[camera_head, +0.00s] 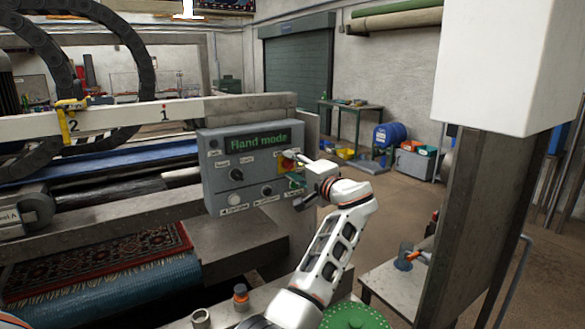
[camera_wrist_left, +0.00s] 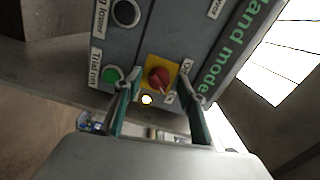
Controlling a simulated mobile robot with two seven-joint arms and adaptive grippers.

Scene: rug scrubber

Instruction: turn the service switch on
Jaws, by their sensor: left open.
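The grey control panel (camera_head: 222,188) carries a green display (camera_head: 257,141) reading "Hand mode". In the left wrist view, a red rotary knob (camera_wrist_left: 159,77) sits on a yellow square plate (camera_wrist_left: 153,65); its own label is not readable, so I cannot confirm it is the service switch. My left gripper (camera_head: 297,168) is at the right side of the panel. In the left wrist view its open fingers (camera_wrist_left: 156,88) stand on either side of the knob, with a gap visible between them and it. In the head view the gripper partly hides the knob. My right gripper is not in view.
A green button (camera_wrist_left: 112,74) labelled "Trial run" lies close to one finger. A black knob (camera_head: 236,174) and a pale button (camera_head: 236,200) are farther left on the panel. A patterned rug (camera_head: 110,258) lies on the machine left.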

